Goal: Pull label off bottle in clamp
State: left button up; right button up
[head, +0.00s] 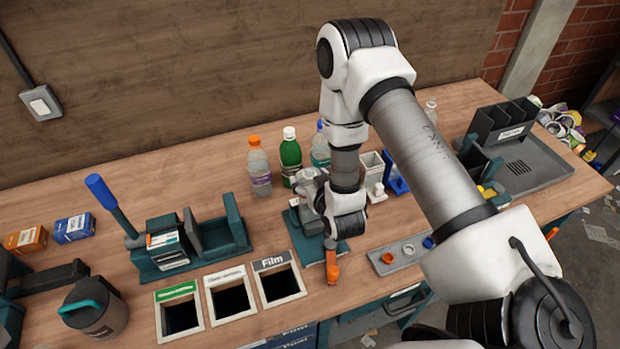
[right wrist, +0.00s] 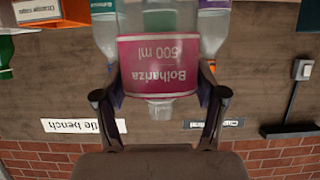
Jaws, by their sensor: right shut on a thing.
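The clear bottle (right wrist: 160,20) has a pink label (right wrist: 160,68) reading "Bolhariza 500 ml", upside down in the right wrist view. My right gripper (right wrist: 160,90) has one finger on each side of the label and is shut on it, around the bottle. In the head view my right gripper (head: 308,190) is low over the teal clamp (head: 335,250), which has an orange handle (head: 332,266). There the gripper and arm hide most of the bottle.
Framed bin openings, one marked Film (head: 284,297), lie at the front left. A small tray (head: 400,256) with caps is to the right. A grey tray (head: 545,172) sits at the far right.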

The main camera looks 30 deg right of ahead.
aim_at(310, 169)
jog(key=shift+r+p, duration=1.7)
jog(key=shift+r, duration=0.8)
jog(key=shift+r+p, duration=0.95)
jog(key=shift+r, duration=1.55)
jog(key=shift+r, duration=1)
